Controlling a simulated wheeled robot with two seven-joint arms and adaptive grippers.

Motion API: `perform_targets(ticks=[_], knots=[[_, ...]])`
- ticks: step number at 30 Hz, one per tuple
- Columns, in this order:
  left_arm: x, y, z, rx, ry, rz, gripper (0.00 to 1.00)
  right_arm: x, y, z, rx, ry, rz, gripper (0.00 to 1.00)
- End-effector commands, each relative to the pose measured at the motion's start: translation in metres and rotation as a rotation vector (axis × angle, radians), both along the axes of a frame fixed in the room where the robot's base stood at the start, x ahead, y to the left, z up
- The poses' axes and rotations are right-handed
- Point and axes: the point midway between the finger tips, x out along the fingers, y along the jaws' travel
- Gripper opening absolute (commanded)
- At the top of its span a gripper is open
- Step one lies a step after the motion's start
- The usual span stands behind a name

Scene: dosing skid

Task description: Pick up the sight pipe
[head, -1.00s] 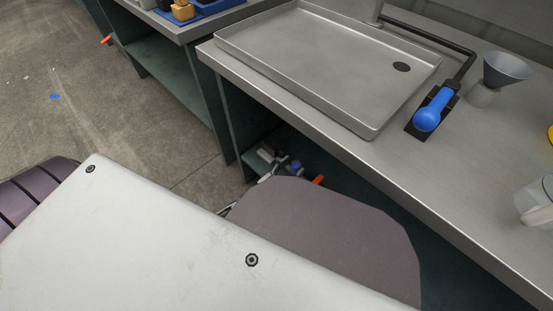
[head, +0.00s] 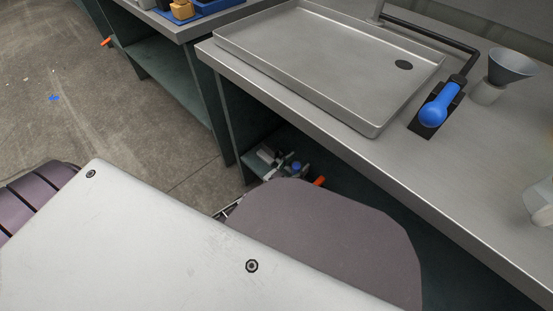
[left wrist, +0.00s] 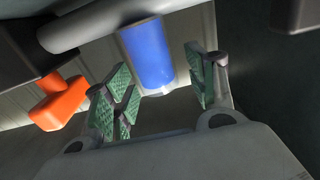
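In the left wrist view a blue cylinder (left wrist: 150,58) with a pale rim at its near end lies beyond my left gripper (left wrist: 160,78). It may be the sight pipe, but I cannot be sure. The gripper's green-padded fingers are open and apart, with the cylinder showing between them and a gap to the right finger. Contact cannot be told. In the head view a small blue part (head: 296,167) shows in the shadow under the bench, mostly hidden by my own arm. My right gripper is not in view.
In the left wrist view an orange handle (left wrist: 60,102) is left of the fingers and a grey pipe (left wrist: 105,24) crosses above. In the head view the bench (head: 345,137) overhangs the shelf space. It carries a metal tray (head: 330,65), a blue-handled tool (head: 434,112) and a funnel (head: 510,68).

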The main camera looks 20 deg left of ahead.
Motion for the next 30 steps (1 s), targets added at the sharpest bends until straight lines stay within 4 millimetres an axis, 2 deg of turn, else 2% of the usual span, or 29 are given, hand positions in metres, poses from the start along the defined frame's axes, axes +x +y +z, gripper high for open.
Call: perform_targets(ticks=[2, 12, 30], knots=[[-0.0001, 0.0001, -0.0001, 0.0, 0.0, 0.0, 0.44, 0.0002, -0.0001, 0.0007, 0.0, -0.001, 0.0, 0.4], [-0.0002, 0.0002, -0.0002, 0.0, 0.0, 0.0, 0.0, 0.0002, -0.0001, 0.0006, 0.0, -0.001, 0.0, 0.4], [0.0007, 0.0002, 0.0027, 0.001, -0.005, 0.0, 0.0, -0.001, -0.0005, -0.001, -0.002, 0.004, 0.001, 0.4]])
